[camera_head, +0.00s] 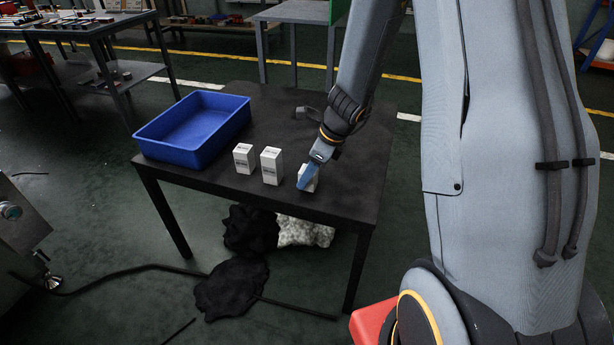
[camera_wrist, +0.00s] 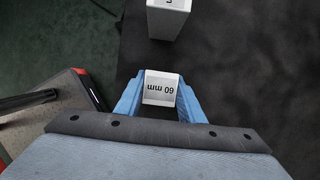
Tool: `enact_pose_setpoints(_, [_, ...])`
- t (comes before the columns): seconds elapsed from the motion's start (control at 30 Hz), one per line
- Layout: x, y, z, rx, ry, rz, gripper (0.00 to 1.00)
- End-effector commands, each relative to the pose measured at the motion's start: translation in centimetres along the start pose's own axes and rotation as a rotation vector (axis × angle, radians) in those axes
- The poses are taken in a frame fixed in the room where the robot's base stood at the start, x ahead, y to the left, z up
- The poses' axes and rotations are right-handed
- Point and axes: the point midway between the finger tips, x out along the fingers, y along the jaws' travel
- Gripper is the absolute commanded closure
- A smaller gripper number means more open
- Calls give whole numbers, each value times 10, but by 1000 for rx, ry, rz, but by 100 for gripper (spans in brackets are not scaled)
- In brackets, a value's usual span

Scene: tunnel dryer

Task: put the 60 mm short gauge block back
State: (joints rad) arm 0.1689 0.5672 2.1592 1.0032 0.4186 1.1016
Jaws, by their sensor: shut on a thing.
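The white 60 mm gauge block (camera_wrist: 160,88) sits between the blue fingers of my gripper (camera_wrist: 160,100) in the wrist view, with its "60 mm" label facing the camera upside down. My gripper (camera_head: 307,180) is shut on it. In the head view the block (camera_head: 309,182) shows partly behind the fingers, at the right of two other white blocks. Whether it touches the black table (camera_head: 345,190) cannot be told.
Two white blocks, a left one (camera_head: 243,158) and a middle one (camera_head: 271,165), stand upright on the table. A blue bin (camera_head: 150,140) stands at the table's left. One white block (camera_wrist: 168,22) shows ahead in the wrist view. The table's right side is mostly clear.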

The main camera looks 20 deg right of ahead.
Motion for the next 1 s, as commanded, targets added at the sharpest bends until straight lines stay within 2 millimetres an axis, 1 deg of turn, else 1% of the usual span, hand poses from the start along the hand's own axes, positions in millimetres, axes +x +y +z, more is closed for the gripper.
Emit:
enact_pose_setpoints(0.23, [0,-1,0,-1,-1,-2,100])
enact_pose_setpoints(0.37, [3,-1,-1,-1,-1,-2,100])
enact_pose_setpoints(0.4, [3,0,-1,-1,-1,-1,60])
enact_pose_setpoints(0.47, [2,0,-1,-1,-1,-1,50])
enact_pose_setpoints(0.5, [2,0,-1,-1,-1,-1,46])
enact_pose_setpoints(0.77, [2,0,-1,-1,-1,-1,46])
enact_pose_setpoints(0.87, [-1,0,0,-1,-1,-1,46])
enact_pose_setpoints(0.97, [-13,-1,1,-1,-2,-4,46])
enact_pose_setpoints(1.0, [-20,-1,1,-2,-2,-5,46])
